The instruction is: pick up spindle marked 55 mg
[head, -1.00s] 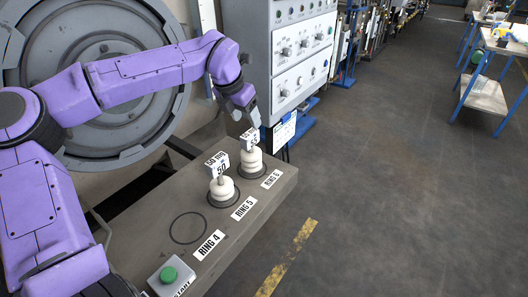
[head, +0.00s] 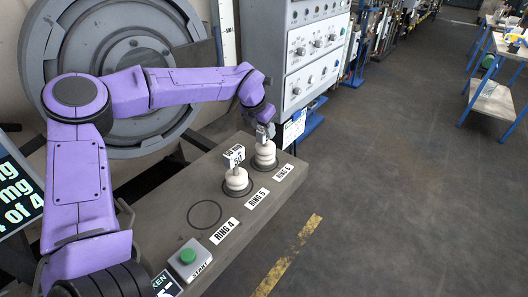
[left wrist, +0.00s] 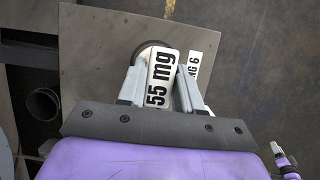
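The spindle (head: 265,155) is a stack of white rounds standing upright at RING 6, at the far end of the grey bench. Its tag (left wrist: 161,80) reads 55 mg in the left wrist view. My left gripper (head: 265,133) is down at its top. In the left wrist view the two fingers (left wrist: 162,88) flank the tag closely, one on each side. Whether they press on it or stand slightly apart does not show. The lower part of the spindle is mostly hidden there.
A second tagged spindle (head: 237,181) stands at RING 5, close to the first. The RING 4 circle (head: 204,214) is empty. A green button box (head: 188,259) sits at the bench's near end. A grey control cabinet (head: 300,50) stands behind.

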